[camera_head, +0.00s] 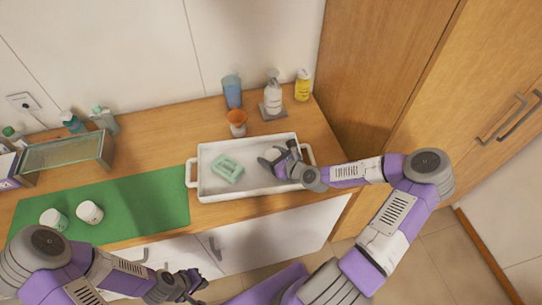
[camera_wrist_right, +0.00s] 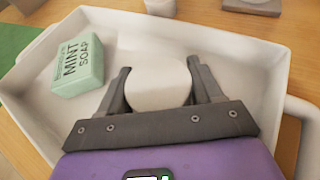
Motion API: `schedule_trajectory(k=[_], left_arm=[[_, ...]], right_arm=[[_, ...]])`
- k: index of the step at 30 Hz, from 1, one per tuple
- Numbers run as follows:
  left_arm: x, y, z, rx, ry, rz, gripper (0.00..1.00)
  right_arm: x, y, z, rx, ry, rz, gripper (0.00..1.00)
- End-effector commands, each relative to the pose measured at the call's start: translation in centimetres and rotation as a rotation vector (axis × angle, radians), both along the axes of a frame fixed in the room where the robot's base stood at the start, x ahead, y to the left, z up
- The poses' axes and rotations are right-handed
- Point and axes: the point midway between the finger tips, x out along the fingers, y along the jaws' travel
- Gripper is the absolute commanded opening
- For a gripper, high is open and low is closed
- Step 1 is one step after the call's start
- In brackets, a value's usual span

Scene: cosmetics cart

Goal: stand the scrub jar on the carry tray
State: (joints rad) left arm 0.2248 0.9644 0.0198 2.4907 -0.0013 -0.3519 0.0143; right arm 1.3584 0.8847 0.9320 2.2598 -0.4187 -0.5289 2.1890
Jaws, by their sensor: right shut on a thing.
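The carry tray (camera_head: 205,185) is a white, rimmed tray with end handles on the wooden counter; its wall also shows in the right wrist view (camera_wrist_right: 25,70). My right gripper (camera_head: 277,158) is over the tray's right part. In the right wrist view, its fingers (camera_wrist_right: 158,80) are shut on the sides of a round white jar, seen from its lid (camera_wrist_right: 157,82) and taken as the scrub jar. Its label is hidden, and I cannot tell whether its base touches the tray floor. My left gripper (camera_head: 188,286) is low in front of the counter, its fingers too small to read.
A green mint soap bar (camera_head: 227,169) lies in the tray's left part. Two white jars (camera_head: 89,212) (camera_head: 54,219) stand on the green mat (camera_head: 140,212). Behind the tray are an orange cup (camera_head: 236,122), a blue cup (camera_head: 232,91), a pump bottle (camera_head: 272,95) and a yellow bottle (camera_head: 302,86).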

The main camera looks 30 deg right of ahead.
Motion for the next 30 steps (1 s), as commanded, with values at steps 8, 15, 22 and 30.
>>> schedule_trajectory(k=[8, 15, 22, 30], left_arm=[[0.0, 0.0, -0.1, 0.0, 0.0, 0.0, 0.0], [0.0, 0.0, 0.0, 0.0, 0.0, 0.0, 0.0], [0.0, 0.0, 0.5, 0.0, 0.0, 0.0, 0.0], [0.0, 0.0, 1.5, 0.0, 0.0, 0.0, 0.0]], right_arm=[[0.0, 0.0, -0.1, 0.001, 0.0, 0.0, 0.9], [0.0, 0.0, 0.0, 0.0, 0.0, 0.0, 0.9], [-1.8, -0.6, 1.0, 0.001, 0.002, -0.004, 0.9], [-6.0, -1.6, 2.8, 0.003, 0.003, -0.006, 0.9]])
